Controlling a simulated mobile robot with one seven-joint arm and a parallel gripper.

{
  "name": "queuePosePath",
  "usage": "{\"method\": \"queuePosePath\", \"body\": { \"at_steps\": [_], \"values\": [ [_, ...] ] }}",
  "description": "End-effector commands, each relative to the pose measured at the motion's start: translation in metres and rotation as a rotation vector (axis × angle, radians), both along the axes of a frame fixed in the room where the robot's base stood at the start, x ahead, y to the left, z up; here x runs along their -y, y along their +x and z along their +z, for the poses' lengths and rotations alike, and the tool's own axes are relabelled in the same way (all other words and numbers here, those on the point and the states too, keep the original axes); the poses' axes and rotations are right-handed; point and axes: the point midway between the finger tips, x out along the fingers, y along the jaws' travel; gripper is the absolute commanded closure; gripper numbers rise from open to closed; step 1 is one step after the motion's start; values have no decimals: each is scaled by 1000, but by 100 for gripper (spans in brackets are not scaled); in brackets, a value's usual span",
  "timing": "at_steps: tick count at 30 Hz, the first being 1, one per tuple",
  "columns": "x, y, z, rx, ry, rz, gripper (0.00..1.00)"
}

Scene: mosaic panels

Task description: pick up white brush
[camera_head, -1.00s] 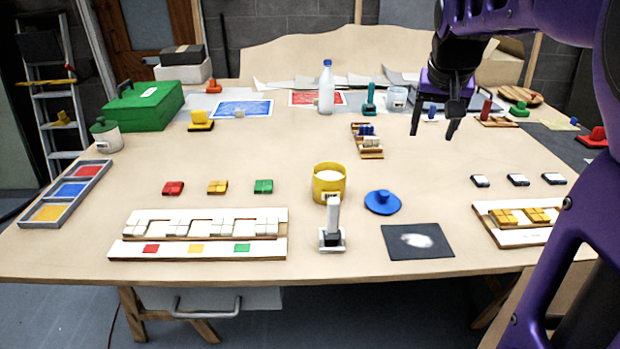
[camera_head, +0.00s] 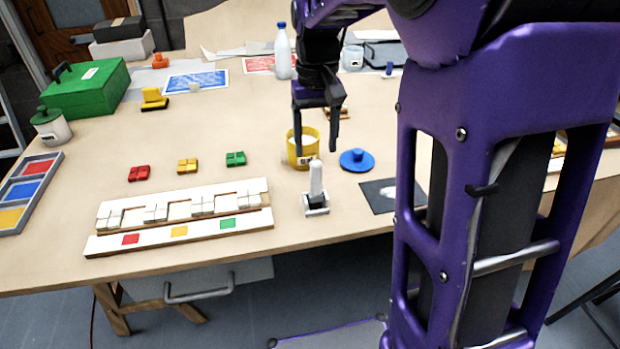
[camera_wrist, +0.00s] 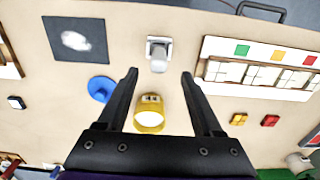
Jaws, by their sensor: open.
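The white brush (camera_head: 316,178) stands upright near the front edge of the table, with a white handle and a dark collar above a white base. In the wrist view the brush (camera_wrist: 158,50) lies just beyond the fingertips, roughly centred between them. My gripper (camera_head: 316,151) is open and empty, pointing down. In the head view its fingers show above and behind the brush, in front of the yellow cup. In the wrist view my gripper (camera_wrist: 159,74) has the cup between its fingers in the picture, below the brush. No contact with the brush shows.
The yellow cup (camera_head: 302,154) stands just behind the brush. A blue lid (camera_head: 357,161) and a dark panel (camera_head: 378,196) lie to the right. A white mosaic tray (camera_head: 180,238) lies to the left. A bottle (camera_head: 283,55) stands farther back.

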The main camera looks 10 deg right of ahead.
Motion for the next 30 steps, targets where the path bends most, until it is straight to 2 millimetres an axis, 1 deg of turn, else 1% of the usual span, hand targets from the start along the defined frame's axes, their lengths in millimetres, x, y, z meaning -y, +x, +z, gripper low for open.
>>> {"method": "queuePosePath", "body": {
  "at_steps": [1, 3, 6, 9, 14, 21, 24, 30],
  "values": [
    [0, -1, -14, -4, 0, 0, 32],
    [0, -1, -28, -4, 0, 0, 32],
    [0, 0, -43, -2, 0, 0, 32],
    [0, 0, -52, -1, 0, 0, 32],
    [0, 1, -62, 0, 0, 0, 32],
    [2, 2, -98, -2, 0, -1, 32],
    [3, 2, -106, 0, 0, -1, 32],
    [2, 2, -108, 1, 0, -1, 32]
  ]
}}
